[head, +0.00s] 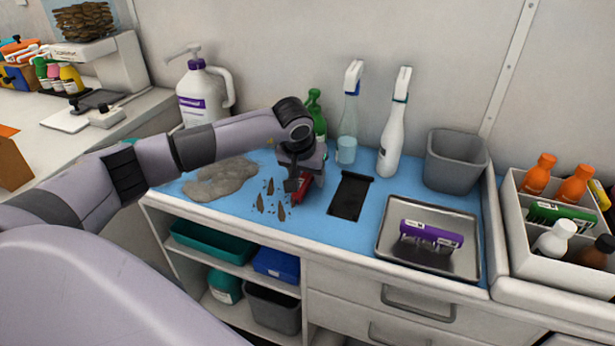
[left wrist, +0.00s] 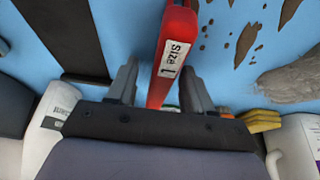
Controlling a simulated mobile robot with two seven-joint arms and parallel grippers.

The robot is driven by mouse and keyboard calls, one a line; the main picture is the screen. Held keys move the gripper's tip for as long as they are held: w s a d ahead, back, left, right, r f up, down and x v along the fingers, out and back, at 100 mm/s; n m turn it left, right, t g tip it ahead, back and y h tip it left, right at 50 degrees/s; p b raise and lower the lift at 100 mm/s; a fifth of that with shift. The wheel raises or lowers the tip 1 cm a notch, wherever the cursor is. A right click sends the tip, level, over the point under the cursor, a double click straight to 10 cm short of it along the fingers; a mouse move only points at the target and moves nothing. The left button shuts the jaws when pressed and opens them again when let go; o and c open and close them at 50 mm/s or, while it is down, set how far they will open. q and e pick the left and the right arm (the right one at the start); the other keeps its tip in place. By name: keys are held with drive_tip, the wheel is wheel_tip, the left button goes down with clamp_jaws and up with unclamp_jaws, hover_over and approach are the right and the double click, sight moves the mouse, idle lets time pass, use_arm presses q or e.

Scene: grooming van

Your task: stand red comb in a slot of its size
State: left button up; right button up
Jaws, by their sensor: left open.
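The red comb (head: 304,188) is at the middle of the blue counter top, partly hidden by my left gripper (head: 296,182). In the left wrist view the red comb (left wrist: 180,22) has a white label reading "Size" and a character that looks like 1 or L. It lies between the spread fingers of my left gripper (left wrist: 160,84), which is open around it. Whether a finger touches it is unclear. A black flat piece (head: 350,196) lies just right of the comb; I cannot make out slots in it. My right gripper is not in view.
A metal tray (head: 385,246) with a purple comb (head: 432,235) is at the right. Spray bottles and a grey bin (head: 456,160) stand behind. Brown clippings (head: 270,187) and a grey clump (head: 220,180) lie to the left. A white caddy (head: 540,255) stands at far right.

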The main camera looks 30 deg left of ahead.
use_arm(q)
clamp_jaws()
wheel_tip(320, 180, up, 20)
drive_tip(key=s+d+f+m+p, duration=0.1)
drive_tip(key=s+d+f+p, duration=0.2)
drive_tip(key=s+d, duration=0.3)
drive_tip(key=s+d+f+m+h+p, duration=0.1)
drive_tip(key=s+d+f+p, duration=0.2)
drive_tip(key=s+d+f, duration=0.3)
drive_tip(key=shift+s+d+f+m, duration=0.15)
drive_tip(key=shift+s+d+m, duration=0.15)
drive_tip(key=shift+s+d, duration=0.5)
drive_tip(key=shift+s+a, duration=0.15)
drive_tip(key=shift+s, duration=0.05)
